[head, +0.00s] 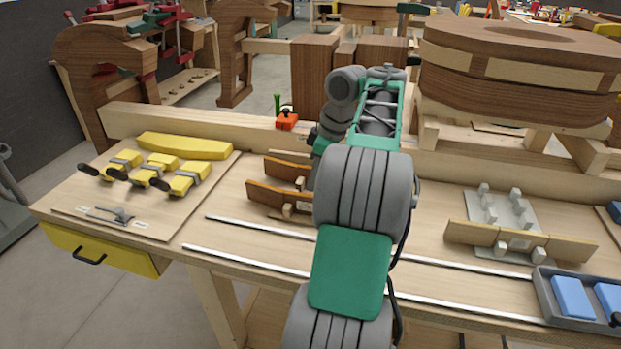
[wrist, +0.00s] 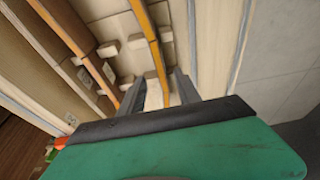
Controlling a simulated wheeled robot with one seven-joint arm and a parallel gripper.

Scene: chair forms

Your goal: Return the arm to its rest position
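My arm reaches out over the workbench (head: 235,222), bent at its grey joints with green links. In the head view its end points down beside the left fixture, and the fingers are hidden behind the arm. In the wrist view my gripper (wrist: 160,77) has its two dark fingers apart. A curved orange-brown slat (wrist: 150,38) runs toward the gap between them. No contact with the fingers can be made out. A second slat (wrist: 75,30) lies to the left. In the head view a rear slat (head: 286,167) and a front slat (head: 278,194) stand in the fixture.
Yellow clamps (head: 155,176) lie on a board at left. An orange block (head: 287,121) stands behind the fixture. A right fixture (head: 520,240) holds light slats, near a grey tray (head: 545,300) with blue pieces. Large wooden forms (head: 525,55) stand behind the bench.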

